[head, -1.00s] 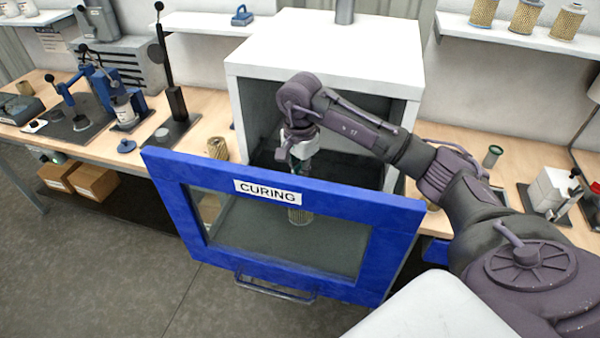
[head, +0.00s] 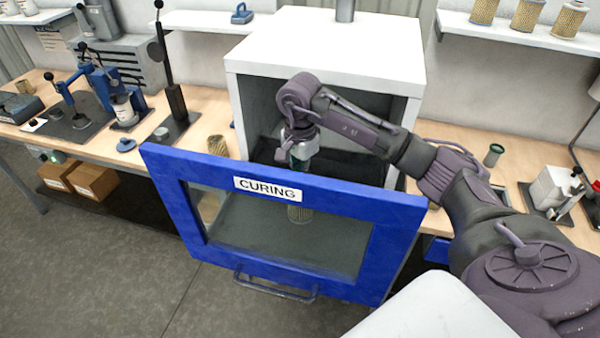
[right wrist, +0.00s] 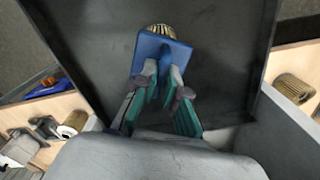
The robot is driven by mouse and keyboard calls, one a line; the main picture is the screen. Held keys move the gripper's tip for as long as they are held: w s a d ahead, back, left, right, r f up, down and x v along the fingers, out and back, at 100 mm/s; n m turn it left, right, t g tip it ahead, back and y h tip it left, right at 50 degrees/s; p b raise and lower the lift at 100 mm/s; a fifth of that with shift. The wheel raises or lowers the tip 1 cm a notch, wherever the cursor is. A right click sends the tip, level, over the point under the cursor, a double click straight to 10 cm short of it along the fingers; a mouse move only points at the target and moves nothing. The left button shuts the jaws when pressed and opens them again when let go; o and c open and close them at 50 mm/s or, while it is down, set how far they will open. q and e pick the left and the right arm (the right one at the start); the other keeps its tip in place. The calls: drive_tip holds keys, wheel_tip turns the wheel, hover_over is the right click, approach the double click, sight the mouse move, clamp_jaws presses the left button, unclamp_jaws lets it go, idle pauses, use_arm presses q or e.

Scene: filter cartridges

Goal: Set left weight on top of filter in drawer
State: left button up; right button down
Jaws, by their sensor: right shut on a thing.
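My right gripper (head: 302,166) reaches down behind the blue drawer front (head: 160,165) labelled CURING. In the right wrist view its teal fingers (right wrist: 160,100) are shut on a blue weight (right wrist: 160,52). A pleated tan filter (head: 299,214) shows through the window of the drawer front. Its top edge also shows just beyond the weight in the right wrist view (right wrist: 161,29). The weight overlaps the filter there; I cannot tell whether they touch. The drawer's dark floor (right wrist: 90,40) is otherwise bare where visible. My left gripper is out of view.
The white curing cabinet (head: 325,45) stands behind the drawer. Another blue weight (head: 241,15) sits on the back shelf. A tan filter (head: 217,146) stands on the bench to the left. A blue press (head: 105,85) is farther left.

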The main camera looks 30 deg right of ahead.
drive_tip(key=c, duration=1.2)
unclamp_jaws()
drive_tip(key=shift+o, duration=0.2)
drive_tip(key=shift+f, duration=0.1)
wheel_tip(320, 180, up, 12)
